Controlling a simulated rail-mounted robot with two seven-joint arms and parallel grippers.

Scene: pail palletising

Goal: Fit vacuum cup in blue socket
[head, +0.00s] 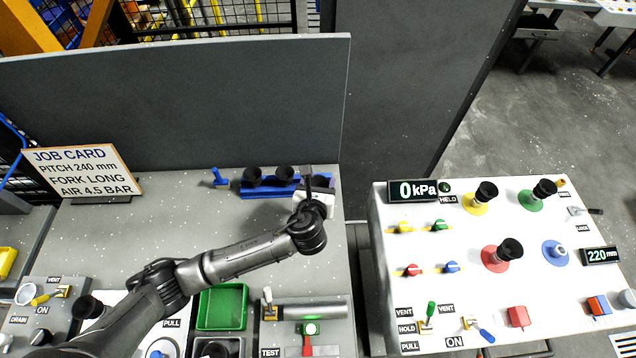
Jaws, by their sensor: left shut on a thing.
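Black vacuum cups (252,175) stand in a blue rack (262,192) at the back of the left bench. My left gripper (312,186) is at the right end of this rack, shut on a black vacuum cup that is mostly hidden by the gripper. I cannot tell whether that cup is clear of the rack. My right gripper is not in view.
Yellow (475,205), green (531,203) and red (501,260) sockets on the white panel (385,290) carry black cups. Knobs and levers stand around them. A gap separates panel and bench. A grey partition (180,100) rises behind the rack. A green tray (222,307) sits in front.

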